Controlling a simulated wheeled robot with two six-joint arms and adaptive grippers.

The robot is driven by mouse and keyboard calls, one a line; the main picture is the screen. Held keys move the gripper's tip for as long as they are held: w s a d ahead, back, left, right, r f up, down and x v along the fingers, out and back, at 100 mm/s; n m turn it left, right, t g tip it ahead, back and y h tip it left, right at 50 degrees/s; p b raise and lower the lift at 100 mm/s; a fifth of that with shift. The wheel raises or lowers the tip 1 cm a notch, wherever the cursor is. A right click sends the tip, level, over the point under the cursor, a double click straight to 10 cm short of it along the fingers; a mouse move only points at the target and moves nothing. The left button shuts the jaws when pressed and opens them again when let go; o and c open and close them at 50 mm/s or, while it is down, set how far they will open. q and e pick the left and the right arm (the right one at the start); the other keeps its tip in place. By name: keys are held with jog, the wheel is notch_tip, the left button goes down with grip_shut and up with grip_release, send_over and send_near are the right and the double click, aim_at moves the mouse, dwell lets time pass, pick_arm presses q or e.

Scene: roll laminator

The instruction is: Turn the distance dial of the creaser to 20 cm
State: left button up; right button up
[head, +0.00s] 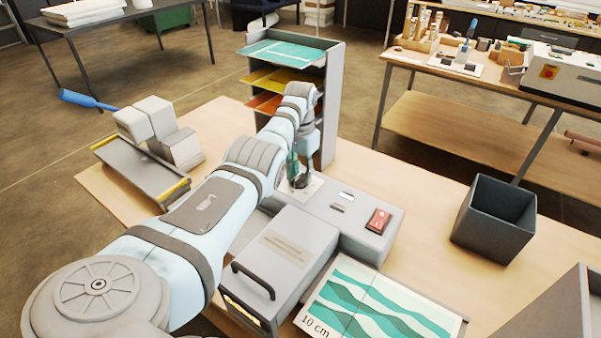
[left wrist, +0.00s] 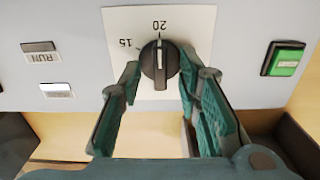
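The creaser (head: 325,205) is a grey machine on the wooden table in the head view. Its distance dial (left wrist: 160,62) is a black round knob with a white pointer line in the left wrist view. That view shows the panel upside down; the scale plate (left wrist: 115,20) bears 15 and 20, and the pointer line is in line with the 20 mark. My left gripper (head: 298,178) is over the dial, and in the left wrist view its green fingers (left wrist: 160,66) press in on both sides of the knob. In the head view the gripper hides most of the dial. My right gripper is out of view.
A red switch (head: 378,221) is on the creaser, and a green one (left wrist: 286,59) shows in the wrist view. A printed sheet marked 10 cm (head: 375,308) lies in front. A sheet rack (head: 333,100) stands behind, a dark bin (head: 495,218) to the right.

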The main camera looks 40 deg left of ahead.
aim_at(300, 176)
pick_arm(q)
notch_tip(300, 176, up, 12)
dwell(0.4)
dwell(0.4)
